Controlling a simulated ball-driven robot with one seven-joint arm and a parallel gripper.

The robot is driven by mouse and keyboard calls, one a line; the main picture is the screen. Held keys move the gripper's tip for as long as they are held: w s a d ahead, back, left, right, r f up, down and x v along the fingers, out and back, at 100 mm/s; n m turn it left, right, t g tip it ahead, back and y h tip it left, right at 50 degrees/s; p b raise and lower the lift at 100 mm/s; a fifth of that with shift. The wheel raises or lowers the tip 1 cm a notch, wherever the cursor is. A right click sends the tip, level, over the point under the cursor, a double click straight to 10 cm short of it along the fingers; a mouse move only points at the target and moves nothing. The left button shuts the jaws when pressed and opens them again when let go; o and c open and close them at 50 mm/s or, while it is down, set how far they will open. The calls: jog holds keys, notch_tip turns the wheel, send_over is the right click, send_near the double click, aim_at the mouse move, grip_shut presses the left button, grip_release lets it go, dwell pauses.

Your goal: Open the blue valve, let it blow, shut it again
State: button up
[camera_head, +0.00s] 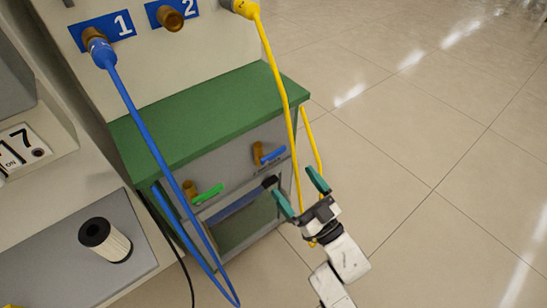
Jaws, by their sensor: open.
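The blue valve (270,154) is a brass body with a blue lever handle on the grey front panel of the green-topped cabinet (205,115). Its lever points to the right, roughly along the panel. A second valve with a green lever (208,194) sits to its left, lower in the picture.
A blue hose (151,140) hangs from the port marked 1. A yellow hose (277,75) runs down close beside my gripper. A black-and-white cylindrical filter (105,240) stands on the grey mat at left. Tiled floor (430,130) at right is clear.

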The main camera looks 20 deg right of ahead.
aim_at(275, 154)
jog(key=b+x, duration=0.1)
jog(key=x, duration=0.9)
jog(key=shift+w, duration=0.1)
jog(key=c, duration=0.8)
jog(key=shift+c, duration=0.2)
